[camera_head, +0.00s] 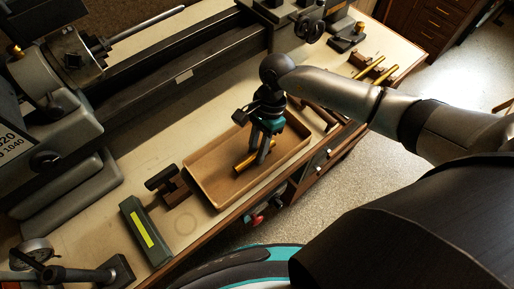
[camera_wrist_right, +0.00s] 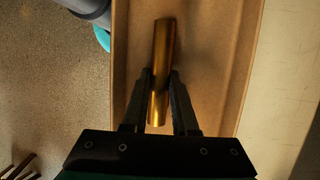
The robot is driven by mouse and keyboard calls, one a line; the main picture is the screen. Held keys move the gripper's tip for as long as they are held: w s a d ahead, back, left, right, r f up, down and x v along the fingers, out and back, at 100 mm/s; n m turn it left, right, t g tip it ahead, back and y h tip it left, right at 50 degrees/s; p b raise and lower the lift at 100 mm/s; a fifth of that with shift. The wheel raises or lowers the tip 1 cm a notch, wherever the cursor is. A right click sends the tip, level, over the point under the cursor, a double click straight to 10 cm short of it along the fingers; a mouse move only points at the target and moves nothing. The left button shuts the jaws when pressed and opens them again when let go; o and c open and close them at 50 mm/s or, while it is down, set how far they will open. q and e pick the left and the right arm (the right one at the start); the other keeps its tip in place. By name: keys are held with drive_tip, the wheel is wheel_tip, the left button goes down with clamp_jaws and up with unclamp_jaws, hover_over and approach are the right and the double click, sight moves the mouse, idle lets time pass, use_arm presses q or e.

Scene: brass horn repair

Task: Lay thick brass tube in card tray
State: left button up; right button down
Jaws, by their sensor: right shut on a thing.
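The thick brass tube (camera_head: 243,167) is between the fingers of my right gripper (camera_head: 258,158), over the inside of the card tray. In the right wrist view the tube (camera_wrist_right: 161,70) runs lengthwise between the two dark fingers of the gripper (camera_wrist_right: 160,88), which are shut on it. The card tray (camera_head: 217,199) is a shallow brown open box on the bench; its floor also shows in the right wrist view (camera_wrist_right: 215,60). I cannot tell whether the tube touches the tray floor. My left gripper is not in view.
A lathe (camera_head: 150,90) runs along the back of the bench. A green box with a yellow stripe (camera_head: 146,230) and a dark block (camera_head: 168,186) stand left of the tray. Brass rods (camera_head: 369,67) lie at the far right. A dial gauge stand (camera_head: 75,272) is at the front left.

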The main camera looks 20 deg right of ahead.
drive_tip(key=shift+f, duration=0.2)
drive_tip(key=c, duration=0.6)
unclamp_jaws()
drive_tip(key=o, duration=0.4)
drive_tip(key=shift+c, duration=0.2)
drive_tip(key=shift+s, duration=0.1)
drive_tip(key=shift+o, duration=0.6)
drive_tip(key=shift+r, duration=0.4)
drive_tip(key=shift+r+p, duration=2.6)
drive_tip(key=shift+r, duration=1.05)
